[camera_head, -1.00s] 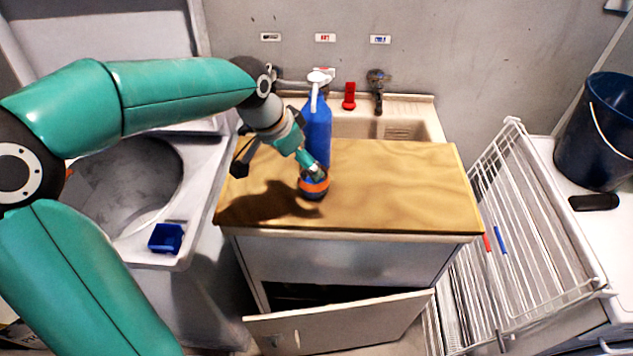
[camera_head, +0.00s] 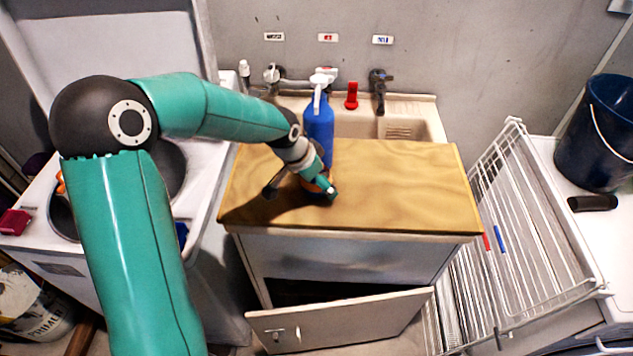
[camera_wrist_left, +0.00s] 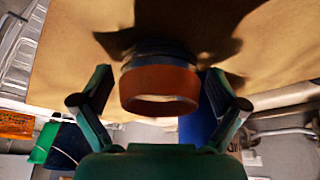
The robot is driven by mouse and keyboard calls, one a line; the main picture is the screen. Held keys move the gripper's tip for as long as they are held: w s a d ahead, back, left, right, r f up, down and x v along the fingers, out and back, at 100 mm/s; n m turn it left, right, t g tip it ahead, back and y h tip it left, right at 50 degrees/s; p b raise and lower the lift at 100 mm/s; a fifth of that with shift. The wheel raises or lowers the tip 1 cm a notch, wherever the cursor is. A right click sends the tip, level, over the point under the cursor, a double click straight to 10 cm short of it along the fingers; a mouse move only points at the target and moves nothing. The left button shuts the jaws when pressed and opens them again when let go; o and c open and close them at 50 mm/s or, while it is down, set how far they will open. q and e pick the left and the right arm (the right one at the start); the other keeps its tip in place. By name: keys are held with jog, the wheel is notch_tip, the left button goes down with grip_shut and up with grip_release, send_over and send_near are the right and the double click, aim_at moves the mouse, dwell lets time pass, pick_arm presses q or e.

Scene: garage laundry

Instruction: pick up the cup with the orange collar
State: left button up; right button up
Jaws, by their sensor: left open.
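The cup with the orange collar stands on the wooden worktop (camera_head: 400,190), mostly hidden behind my left gripper (camera_head: 301,190) in the head view. In the left wrist view the cup (camera_wrist_left: 160,84) shows its orange band and dark blue body. My left gripper (camera_wrist_left: 158,72) is open there, with one finger on each side of the cup. Gaps show between the fingers and the cup, so it is not held. My right gripper is not in view.
A blue spray bottle (camera_head: 318,128) stands just behind the cup. A sink (camera_head: 420,120) with a red item (camera_head: 351,96) is at the back. A white drying rack (camera_head: 525,220) stands to the right. The cabinet door (camera_head: 340,320) below hangs open. The worktop's right side is clear.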

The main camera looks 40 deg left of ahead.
pick_arm(q)
jog(key=c, duration=1)
jog(key=shift+c, duration=0.2)
jog(key=shift+r, duration=0.2)
